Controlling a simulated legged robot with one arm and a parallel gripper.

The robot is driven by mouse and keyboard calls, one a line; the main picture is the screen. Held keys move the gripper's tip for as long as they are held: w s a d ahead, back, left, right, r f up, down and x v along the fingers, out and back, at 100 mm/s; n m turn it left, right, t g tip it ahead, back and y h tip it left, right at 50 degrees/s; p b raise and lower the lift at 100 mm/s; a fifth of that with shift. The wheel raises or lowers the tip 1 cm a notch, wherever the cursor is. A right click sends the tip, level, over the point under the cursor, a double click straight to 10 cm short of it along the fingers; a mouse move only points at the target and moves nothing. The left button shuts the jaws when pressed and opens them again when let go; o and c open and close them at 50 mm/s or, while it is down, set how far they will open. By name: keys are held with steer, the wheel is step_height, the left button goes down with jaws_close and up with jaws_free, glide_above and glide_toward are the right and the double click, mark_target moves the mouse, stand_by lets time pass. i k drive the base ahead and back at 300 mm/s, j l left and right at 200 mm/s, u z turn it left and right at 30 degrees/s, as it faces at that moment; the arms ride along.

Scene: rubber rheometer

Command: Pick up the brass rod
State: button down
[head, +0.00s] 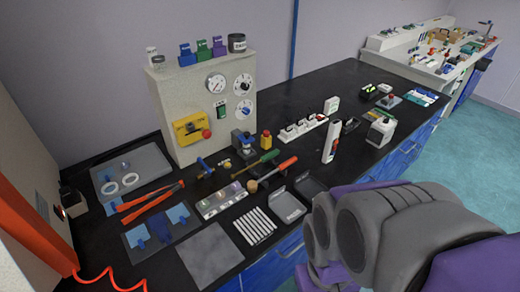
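I cannot pick out the brass rod with certainty. A row of pale, silvery bars (255,226) lies in front. My grey and purple arm fills the lower right, apart from these things; its fingertips do not show.
The black bench (300,90) is crowded. A panel box (205,110) with gauges stands at the back. Bare bench shows behind, right of the box.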

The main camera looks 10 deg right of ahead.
mark_target(269, 156)
steer(key=i+l+u, duration=0.35)
steer(key=l, duration=0.25)
steer(key=i+l+u, duration=0.15)
steer(key=l, duration=0.15)
steer(key=i+l+u, duration=0.15)
steer(key=l, duration=0.2)
steer(key=i+l+u, duration=0.2)
steer(key=l, duration=0.15)
steer(key=l+u, duration=0.15)
steer(key=l, duration=0.2)
